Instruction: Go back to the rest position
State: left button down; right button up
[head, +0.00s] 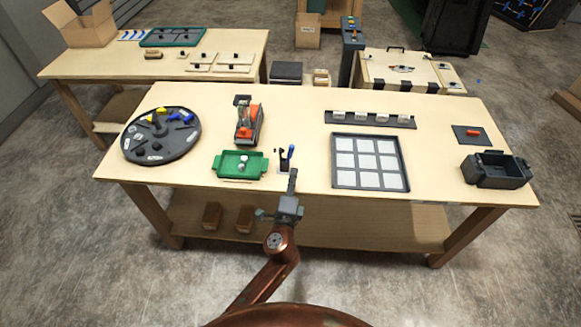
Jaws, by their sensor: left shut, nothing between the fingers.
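My left gripper (293,175) shows at the front middle of the near table (290,109). Its fingers are together with nothing between them, and they point away over the table's front edge. My copper-coloured arm reaches up to it from the bottom of the picture. A small dark holder with a blue-handled item (291,153) stands just beyond the fingertips; whether they touch it I cannot tell. A dark panel with a grid of pale squares (370,162) lies to the right of the gripper. My right gripper is not in view.
A green tray (240,165) with white pieces lies left of the gripper. Behind it stands an orange-and-grey machine (249,124). A round dark tray (161,135) is at far left. A black bin (495,169) and a mat with a red piece (472,134) are at right.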

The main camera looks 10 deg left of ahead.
pick_arm(q)
jog(key=s+a+f+n+g+y, duration=0.2)
jog(key=s+a+f+n+g, duration=0.3)
jog(key=s+a+f, duration=0.5)
jog(key=s+a+f+n+g+y, duration=0.25)
jog(key=s+a+f+n, duration=0.35)
jog(key=a, duration=0.7)
jog(key=s+a+f+n+g+h, duration=0.1)
jog(key=s+a+f+n+g, duration=0.15)
jog(key=s, duration=0.65)
jog(key=s+a+f+n+g+h, duration=0.1)
jog(key=s+f+n+g, duration=0.15)
jog(key=s, duration=0.65)
jog(key=s+a+f+n+g+h, duration=0.1)
jog(key=s+a+n+g, duration=0.15)
jog(key=s, duration=0.55)
jog(key=s+d+f+g, duration=0.1)
jog(key=s+f, duration=0.1)
jog(key=f, duration=1.3)
jog(key=s+d+f, duration=0.1)
jog(key=s+f, duration=0.1)
jog(key=f, duration=1.2)
jog(key=s+f+g, duration=0.1)
jog(key=s+f, duration=1.6)
jog(key=s, duration=0.2)
jog(key=shift+s+d+f+h, duration=0.25)
jog(key=shift+f+h, duration=0.1)
jog(key=shift+h, duration=0.1)
